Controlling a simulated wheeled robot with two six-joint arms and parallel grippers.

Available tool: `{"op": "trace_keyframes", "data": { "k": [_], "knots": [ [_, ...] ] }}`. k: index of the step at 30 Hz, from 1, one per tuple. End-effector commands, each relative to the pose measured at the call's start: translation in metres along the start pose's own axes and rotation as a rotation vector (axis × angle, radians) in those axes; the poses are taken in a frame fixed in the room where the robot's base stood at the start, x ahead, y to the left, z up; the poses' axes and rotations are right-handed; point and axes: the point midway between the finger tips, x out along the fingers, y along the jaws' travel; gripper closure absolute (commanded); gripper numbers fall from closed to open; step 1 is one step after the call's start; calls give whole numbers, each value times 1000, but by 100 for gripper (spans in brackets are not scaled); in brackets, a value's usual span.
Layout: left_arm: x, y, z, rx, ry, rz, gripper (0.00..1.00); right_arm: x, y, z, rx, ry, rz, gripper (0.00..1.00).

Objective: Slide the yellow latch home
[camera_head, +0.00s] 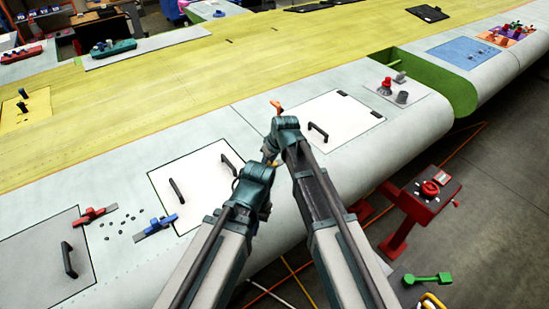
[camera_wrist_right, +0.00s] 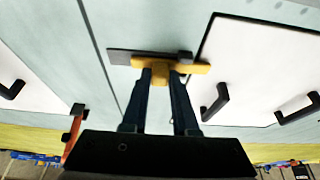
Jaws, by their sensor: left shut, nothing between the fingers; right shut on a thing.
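The yellow latch (camera_wrist_right: 165,68) shows in the right wrist view as a yellow bar with a raised grip, on a dark grey base plate (camera_wrist_right: 124,57) with a small dark block. The bar reaches past the plate on the right. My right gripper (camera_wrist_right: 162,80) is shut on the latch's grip. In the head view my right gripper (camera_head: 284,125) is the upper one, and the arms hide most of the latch. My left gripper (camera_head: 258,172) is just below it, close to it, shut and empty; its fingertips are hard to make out.
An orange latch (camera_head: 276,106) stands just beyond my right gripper. White panels with black handles lie to the left (camera_head: 196,182) and right (camera_head: 330,120). Red (camera_head: 92,216) and blue (camera_head: 155,227) latches lie farther left. A red stand (camera_head: 428,190) is off the wing's edge.

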Motion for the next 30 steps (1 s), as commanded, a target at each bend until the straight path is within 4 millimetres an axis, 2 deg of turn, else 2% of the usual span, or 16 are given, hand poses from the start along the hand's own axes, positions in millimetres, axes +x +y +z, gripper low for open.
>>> {"op": "trace_keyframes", "data": {
  "k": [2,9,10,14,15,25,30],
  "knots": [
    [0,0,0,0,0,0,100,0,-11,2,-2,-1,-3,100],
    [0,0,0,0,0,0,100,0,-12,1,0,-2,-6,100],
    [0,0,0,0,0,0,100,0,-12,1,0,-2,-6,69],
    [0,0,0,0,0,0,100,0,-12,1,-1,-2,-4,46],
    [0,0,0,0,0,0,100,0,-11,1,0,-1,-4,43],
    [-1,0,0,0,0,0,100,-1,-10,0,0,0,-2,43],
    [-9,-1,0,-1,0,0,100,-9,-10,0,0,0,-1,43]
  ]
}}
